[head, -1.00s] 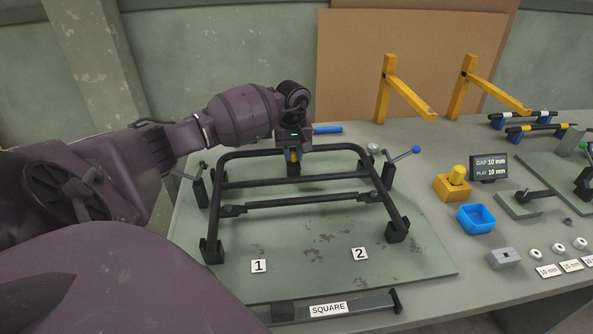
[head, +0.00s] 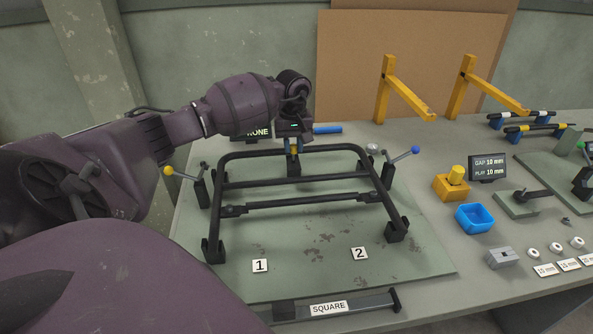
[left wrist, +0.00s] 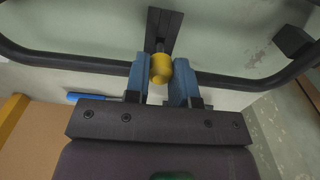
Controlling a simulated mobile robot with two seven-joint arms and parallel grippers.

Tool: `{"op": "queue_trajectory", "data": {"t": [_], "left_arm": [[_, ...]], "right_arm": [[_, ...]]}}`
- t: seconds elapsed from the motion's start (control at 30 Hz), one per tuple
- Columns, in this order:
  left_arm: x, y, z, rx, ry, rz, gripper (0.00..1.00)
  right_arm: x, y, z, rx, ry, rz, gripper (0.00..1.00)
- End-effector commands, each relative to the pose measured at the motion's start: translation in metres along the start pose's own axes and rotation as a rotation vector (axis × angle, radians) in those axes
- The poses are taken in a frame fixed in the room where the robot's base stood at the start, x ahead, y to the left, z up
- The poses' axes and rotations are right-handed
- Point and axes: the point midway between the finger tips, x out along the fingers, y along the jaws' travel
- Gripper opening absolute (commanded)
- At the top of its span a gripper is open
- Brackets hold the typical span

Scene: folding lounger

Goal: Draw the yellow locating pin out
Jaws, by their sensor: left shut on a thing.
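The yellow locating pin's head (left wrist: 160,68) sits between the blue fingers of my left gripper (left wrist: 163,84) in the left wrist view, and the gripper is shut on it. A dark shank runs from the head toward a black post (left wrist: 164,24). I cannot tell whether its tip is clear of the post. In the head view my left gripper (head: 292,148) is at the back bar of the black tube frame (head: 240,154), above the post (head: 294,168). My right gripper is not in view.
The frame stands on a green plate (head: 300,285). Lever clamps with a yellow knob (head: 168,171) and a blue knob (head: 415,150) flank it. To the right are a yellow block (head: 451,188) with a yellow cylinder, a blue tray (head: 475,218) and a gap display (head: 488,168).

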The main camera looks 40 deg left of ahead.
Motion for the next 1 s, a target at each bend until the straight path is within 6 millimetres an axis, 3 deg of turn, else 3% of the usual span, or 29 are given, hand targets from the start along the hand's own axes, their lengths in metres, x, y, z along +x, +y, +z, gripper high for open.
{"op": "queue_trajectory", "data": {"t": [1.0], "left_arm": [[-0.032,0.000,0.000,0.000,0.000,0.000,0.00]], "right_arm": [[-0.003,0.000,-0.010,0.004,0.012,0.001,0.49]]}}
